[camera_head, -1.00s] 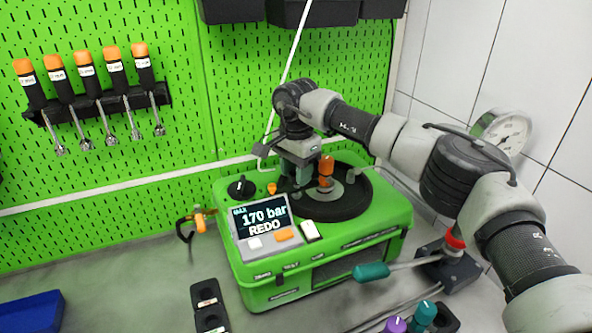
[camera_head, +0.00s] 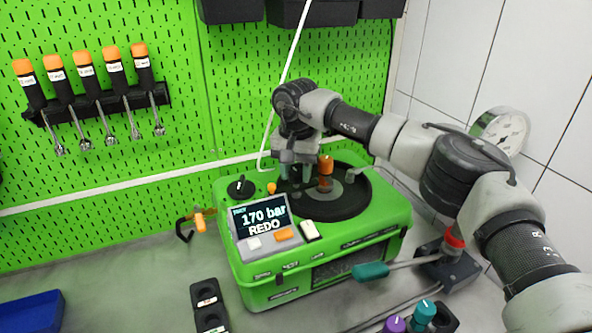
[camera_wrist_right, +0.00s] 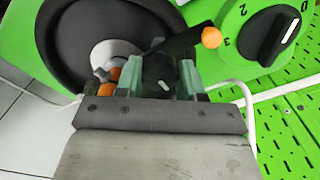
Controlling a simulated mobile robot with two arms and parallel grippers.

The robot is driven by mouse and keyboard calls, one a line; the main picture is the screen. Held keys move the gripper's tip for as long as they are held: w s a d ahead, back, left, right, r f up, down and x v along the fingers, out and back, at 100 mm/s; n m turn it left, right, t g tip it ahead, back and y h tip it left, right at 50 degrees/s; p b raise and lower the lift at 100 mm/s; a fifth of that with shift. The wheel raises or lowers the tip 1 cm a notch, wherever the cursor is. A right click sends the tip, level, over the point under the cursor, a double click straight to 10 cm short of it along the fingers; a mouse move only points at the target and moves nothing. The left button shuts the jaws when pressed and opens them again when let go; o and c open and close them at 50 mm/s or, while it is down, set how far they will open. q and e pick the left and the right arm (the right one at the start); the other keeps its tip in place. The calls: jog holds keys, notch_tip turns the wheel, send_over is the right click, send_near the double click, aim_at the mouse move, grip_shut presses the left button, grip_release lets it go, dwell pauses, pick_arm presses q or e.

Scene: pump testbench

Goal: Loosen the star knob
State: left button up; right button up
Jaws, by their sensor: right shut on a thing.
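The star knob (camera_wrist_right: 158,72) is black with a pale mark and shows between the green fingers of my right gripper (camera_wrist_right: 160,78) in the wrist view. The fingers are shut on it from both sides. In the head view my right gripper (camera_head: 294,172) points down at the back of the green test bench (camera_head: 370,235), beside the black round plate (camera_head: 345,203). The knob is hidden there by the fingers. A black lever with an orange ball (camera_wrist_right: 211,37) runs out from the knob area. My left gripper is not in view.
An orange upright handle (camera_head: 326,168) stands on the plate close to my right gripper. The display (camera_head: 262,218) reads 170 bar, REDO. A black dial (camera_head: 241,187) sits at left. A teal-handled lever (camera_head: 371,271) is in front. The green pegboard is behind.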

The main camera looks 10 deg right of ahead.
aim_at(296, 171)
jog(key=shift+w+r, duration=0.1)
jog(key=shift+r, duration=0.15)
jog(key=o, duration=0.9)
jog(key=shift+f, duration=0.15)
jog(key=shift+r, duration=0.4)
notch_tip(296, 171, up, 10)
jog(key=shift+r+b, duration=0.1)
jog(key=shift+b, duration=0.85)
